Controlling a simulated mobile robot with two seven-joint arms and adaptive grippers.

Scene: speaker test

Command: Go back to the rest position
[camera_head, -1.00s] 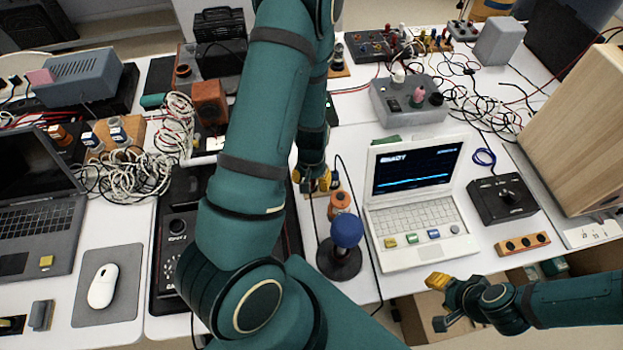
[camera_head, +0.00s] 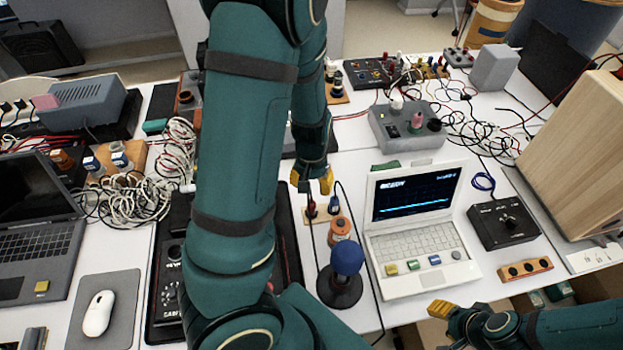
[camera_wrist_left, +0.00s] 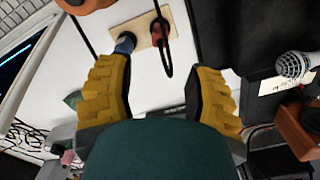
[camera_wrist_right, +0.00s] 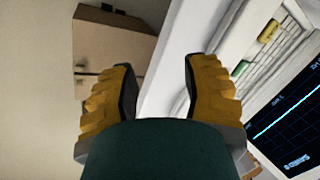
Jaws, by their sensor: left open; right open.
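My left gripper (camera_head: 312,184) is open and empty. It hangs above the table, just beyond a small wooden board with a red and a blue plug (camera_head: 322,211). In the left wrist view, the board (camera_wrist_left: 143,30) lies beyond the two yellow fingers (camera_wrist_left: 160,85), apart from them, with a black lead rising from the red plug. My right gripper (camera_head: 443,325) is open and empty, near the front edge by the white laptop (camera_head: 413,243). In the right wrist view, nothing is between its fingers (camera_wrist_right: 160,75). My left arm hides the middle of the table.
A blue ball on a black stand (camera_head: 345,262) and an orange spool (camera_head: 340,230) stand before the left gripper. A grey box with knobs (camera_head: 407,128), a black knob box (camera_head: 503,224) and a large wooden cabinet (camera_head: 575,150) stand right. Tangled cables (camera_head: 140,190) lie left.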

